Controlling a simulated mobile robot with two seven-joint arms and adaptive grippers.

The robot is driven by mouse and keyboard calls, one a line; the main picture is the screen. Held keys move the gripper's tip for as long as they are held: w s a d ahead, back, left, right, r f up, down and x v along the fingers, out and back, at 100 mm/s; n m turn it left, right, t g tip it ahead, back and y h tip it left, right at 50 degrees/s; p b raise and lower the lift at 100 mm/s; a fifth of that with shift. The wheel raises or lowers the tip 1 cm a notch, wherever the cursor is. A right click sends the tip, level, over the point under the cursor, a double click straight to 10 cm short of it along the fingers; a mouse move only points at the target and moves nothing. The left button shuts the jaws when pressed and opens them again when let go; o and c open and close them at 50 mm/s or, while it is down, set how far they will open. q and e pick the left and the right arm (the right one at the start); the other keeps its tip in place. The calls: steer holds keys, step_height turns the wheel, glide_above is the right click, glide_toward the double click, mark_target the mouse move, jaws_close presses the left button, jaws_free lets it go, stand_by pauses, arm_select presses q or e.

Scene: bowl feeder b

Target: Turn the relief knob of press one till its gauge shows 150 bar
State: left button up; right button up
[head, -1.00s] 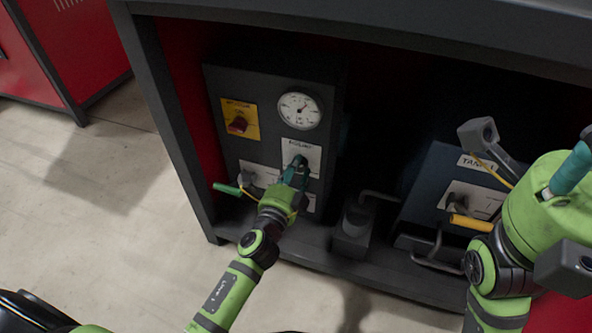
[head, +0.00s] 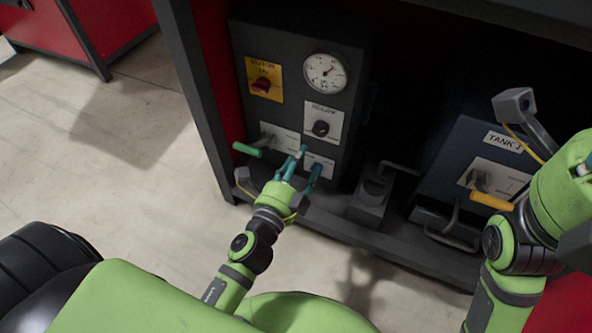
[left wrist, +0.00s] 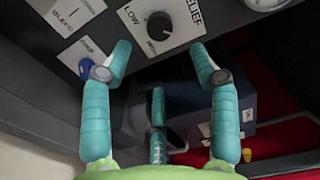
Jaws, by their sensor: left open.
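The relief knob (head: 320,128) is a round black knob on a white plate, below the round white gauge (head: 325,73) on the dark press panel. The gauge needle points to the upper right; its numbers are too small to read. My left gripper (head: 308,161) is open and empty, below the relief knob and apart from it, in front of the lower plates. In the left wrist view the relief knob (left wrist: 158,26) shows beyond the spread teal fingers, beside the words LOW and RELIEF. My right gripper (head: 583,168) shows only in part at the right edge.
A red switch on a yellow plate (head: 263,80) sits left of the gauge. A green-handled lever (head: 247,150) sticks out at lower left. A blue tank box (head: 462,150) with an orange-handled lever (head: 491,201) stands right.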

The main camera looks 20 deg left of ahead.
arm_select(q)
steer(key=shift+s, duration=1.2)
